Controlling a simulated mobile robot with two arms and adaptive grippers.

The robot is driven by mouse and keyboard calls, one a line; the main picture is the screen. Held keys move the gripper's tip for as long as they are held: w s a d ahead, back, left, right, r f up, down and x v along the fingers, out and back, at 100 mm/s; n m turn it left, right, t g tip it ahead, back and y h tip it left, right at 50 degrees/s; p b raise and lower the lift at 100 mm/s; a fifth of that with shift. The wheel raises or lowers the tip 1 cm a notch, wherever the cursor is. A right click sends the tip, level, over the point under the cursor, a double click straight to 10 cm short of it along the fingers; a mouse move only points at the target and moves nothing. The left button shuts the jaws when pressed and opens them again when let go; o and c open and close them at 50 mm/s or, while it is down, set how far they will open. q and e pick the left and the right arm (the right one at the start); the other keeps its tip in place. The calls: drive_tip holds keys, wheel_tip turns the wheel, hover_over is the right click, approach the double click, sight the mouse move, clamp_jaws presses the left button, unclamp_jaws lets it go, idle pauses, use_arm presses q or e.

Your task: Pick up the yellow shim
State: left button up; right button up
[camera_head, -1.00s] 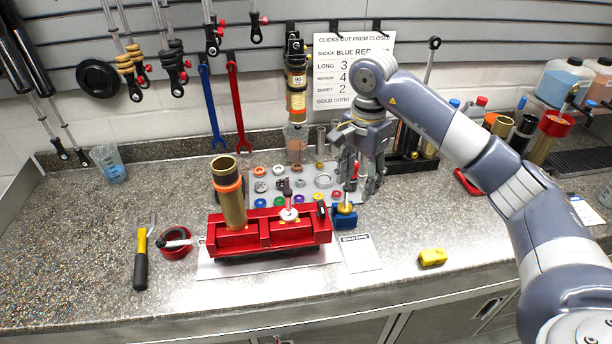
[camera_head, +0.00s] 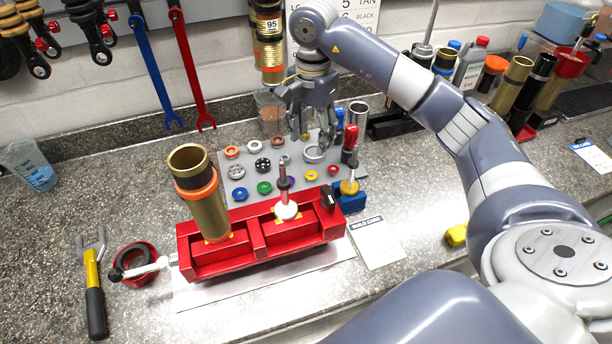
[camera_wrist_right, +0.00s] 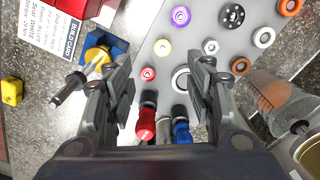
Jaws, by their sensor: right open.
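The yellow shim (camera_head: 310,175) is a small ring lying on the grey tray (camera_head: 228,208), in the front row between the purple shim (camera_head: 287,182) and the red one (camera_head: 333,170). In the right wrist view the yellow shim (camera_wrist_right: 162,47) lies ahead of my fingertips, roughly midway across the gap between them. My right gripper (camera_head: 311,128) is open and empty above the back right part of the tray; its fingers (camera_wrist_right: 163,80) point down. My left gripper is not in view.
A red fixture (camera_head: 215,262) with an upright gold tube (camera_head: 207,210) stands in front of the tray. A blue holder (camera_head: 352,200) and red-handled tool (camera_head: 349,145) stand close to the tray's right end. A clear cup (camera_wrist_right: 275,95) is near the right finger.

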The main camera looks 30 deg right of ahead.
sight(311, 174)
drive_tip(key=f, duration=0.1)
drive_tip(key=f+p, duration=0.1)
drive_tip(key=f, duration=0.2)
drive_tip(key=shift+w+f, duration=0.25)
drive_tip(key=shift+f, duration=0.15)
drive_tip(key=shift+s+f+p, duration=0.15)
drive_tip(key=shift+f+p, duration=0.15)
drive_tip(key=shift+f, duration=0.5)
drive_tip(key=f+p, duration=0.1)
drive_tip(key=f, duration=0.1)
drive_tip(key=f+p, duration=0.1)
drive_tip(key=f, duration=0.1)
drive_tip(key=shift+d+f+p, duration=0.2)
drive_tip(key=shift+f+p, duration=0.2)
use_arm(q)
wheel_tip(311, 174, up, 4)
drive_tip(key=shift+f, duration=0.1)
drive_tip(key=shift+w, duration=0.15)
use_arm(e)
drive_tip(key=shift+w+f, duration=0.1)
drive_tip(key=shift+w, duration=0.1)
use_arm(q)
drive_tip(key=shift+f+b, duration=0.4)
drive_tip(key=shift+b, duration=0.1)
use_arm(e)
drive_tip(key=shift+f, duration=0.2)
drive_tip(key=shift+c, duration=0.6)
